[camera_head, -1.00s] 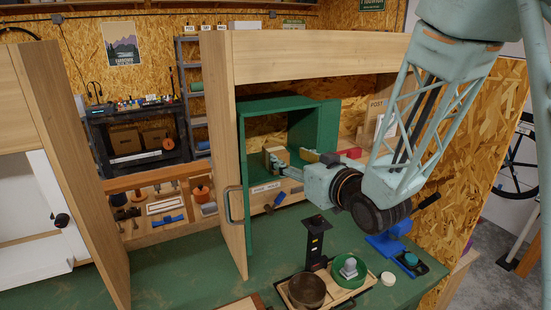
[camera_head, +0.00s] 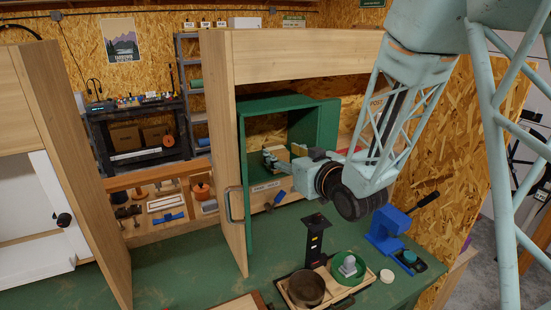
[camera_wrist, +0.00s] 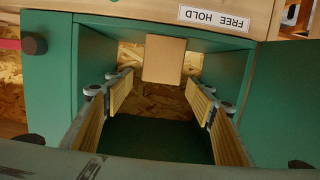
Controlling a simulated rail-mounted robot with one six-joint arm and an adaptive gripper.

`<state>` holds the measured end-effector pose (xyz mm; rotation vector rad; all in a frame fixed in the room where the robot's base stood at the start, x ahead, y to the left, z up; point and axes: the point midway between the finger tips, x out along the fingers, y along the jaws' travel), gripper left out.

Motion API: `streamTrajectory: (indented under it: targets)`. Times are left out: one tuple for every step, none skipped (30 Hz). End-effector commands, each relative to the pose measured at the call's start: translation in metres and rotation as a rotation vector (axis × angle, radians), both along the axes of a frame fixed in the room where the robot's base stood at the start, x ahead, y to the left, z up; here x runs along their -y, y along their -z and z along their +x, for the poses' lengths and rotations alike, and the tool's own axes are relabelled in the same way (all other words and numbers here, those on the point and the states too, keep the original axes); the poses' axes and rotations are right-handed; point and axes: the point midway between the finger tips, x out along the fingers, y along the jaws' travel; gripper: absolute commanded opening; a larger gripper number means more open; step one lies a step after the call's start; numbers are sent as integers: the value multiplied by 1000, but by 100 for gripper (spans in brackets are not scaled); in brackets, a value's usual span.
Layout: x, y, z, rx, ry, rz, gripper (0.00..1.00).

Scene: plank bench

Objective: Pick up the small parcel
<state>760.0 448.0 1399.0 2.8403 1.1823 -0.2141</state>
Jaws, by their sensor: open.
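The small parcel, a plain tan box (camera_wrist: 165,58), shows in the wrist view at the far end of my gripper (camera_wrist: 161,84). My gripper is open, with one wood-coloured finger pad on each side of the parcel and a gap on both sides. I cannot tell how deep the parcel is between the fingertips. In the head view my gripper (camera_head: 284,158) reaches into the open green cabinet (camera_head: 318,126) from the right. There the fingers mostly hide the parcel.
On the green bench in front are a black post (camera_head: 315,245), a tray with a dark bowl (camera_head: 305,288) and a green dish (camera_head: 348,268). A blue press (camera_head: 388,228) stands at right.

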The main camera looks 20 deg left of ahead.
Motion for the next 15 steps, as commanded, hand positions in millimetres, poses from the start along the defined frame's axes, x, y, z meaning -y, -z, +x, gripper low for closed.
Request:
streamTrajectory:
  targets:
    - [-1, 0, 0, 0, 0, 0, 50]
    - [-1, 0, 1, 0, 0, 0, 50]
    - [-2, 0, 1, 0, 0, 0, 50]
    - [-3, 0, 2, 0, 0, 0, 50]
    - [-4, 0, 3, 0, -1, 0, 50]
    - [-5, 0, 4, 0, -1, 0, 50]
    - [-6, 0, 6, 0, -1, 0, 50]
    - [-8, 0, 7, 0, -1, 0, 50]
    - [-10, 0, 9, 1, -1, 0, 50]
    - [-12, 1, 11, 0, -2, 0, 50]
    - [-13, 1, 12, 0, -2, 0, 50]
    - [-16, 2, 14, -1, -2, 0, 50]
    - [-18, 2, 16, -1, -2, 0, 50]
    - [-19, 3, 18, -1, -1, -1, 50]
    - [-22, 3, 21, 0, -1, 0, 50]
